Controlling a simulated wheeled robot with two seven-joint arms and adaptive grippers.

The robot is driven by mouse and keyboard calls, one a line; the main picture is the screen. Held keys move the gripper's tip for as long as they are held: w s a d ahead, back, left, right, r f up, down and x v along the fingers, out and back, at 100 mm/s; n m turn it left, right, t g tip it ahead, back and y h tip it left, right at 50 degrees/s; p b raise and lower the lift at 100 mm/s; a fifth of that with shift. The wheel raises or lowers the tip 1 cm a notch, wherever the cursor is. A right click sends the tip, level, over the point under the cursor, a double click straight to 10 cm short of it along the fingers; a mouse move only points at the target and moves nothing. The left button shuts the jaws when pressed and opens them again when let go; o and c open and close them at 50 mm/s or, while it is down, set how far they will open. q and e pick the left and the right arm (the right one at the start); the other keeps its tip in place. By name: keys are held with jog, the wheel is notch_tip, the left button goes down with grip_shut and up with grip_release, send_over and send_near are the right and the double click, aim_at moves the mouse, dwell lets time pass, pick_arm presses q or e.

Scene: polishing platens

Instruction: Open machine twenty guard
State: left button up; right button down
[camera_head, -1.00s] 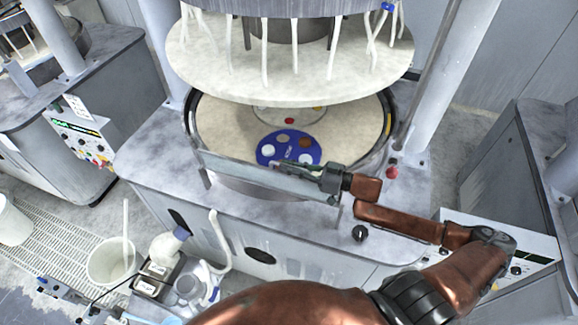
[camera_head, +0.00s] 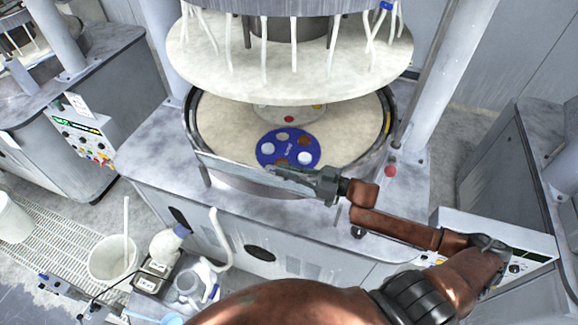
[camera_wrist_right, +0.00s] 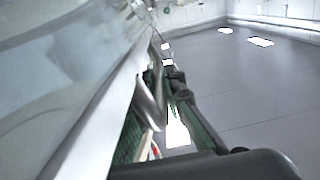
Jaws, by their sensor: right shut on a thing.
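The machine's guard (camera_head: 232,166) is a low clear panel with a pale frame along the front of the round platen (camera_head: 230,125). My right gripper (camera_head: 285,174) reaches in from the right and is shut at the guard's upper edge, right of its middle. In the right wrist view the guard (camera_wrist_right: 70,95) fills the left side as a glossy sheet with a pale edge. My right fingers (camera_wrist_right: 160,95) are close together by that edge; the exact contact is hard to see. My left gripper is not in view.
A blue disc (camera_head: 289,148) with coloured pads lies on the platen behind the guard. A pale upper plate (camera_head: 290,65) hangs above. A red button (camera_head: 391,171) is on the right. Buckets (camera_head: 105,265) and bottles (camera_head: 165,244) stand at the lower left.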

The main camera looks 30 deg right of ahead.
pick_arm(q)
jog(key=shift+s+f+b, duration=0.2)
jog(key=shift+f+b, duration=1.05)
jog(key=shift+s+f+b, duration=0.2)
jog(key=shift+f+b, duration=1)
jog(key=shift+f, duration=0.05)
pick_arm(e)
jog(key=s+a+f+n, duration=0.7)
jog(key=f+n, duration=0.3)
jog(key=n, duration=0.2)
jog(key=shift+s+a, duration=0.3)
jog(key=shift+a, duration=0.6)
jog(key=c, duration=2)
grip_release()
jog(key=v, duration=1.2)
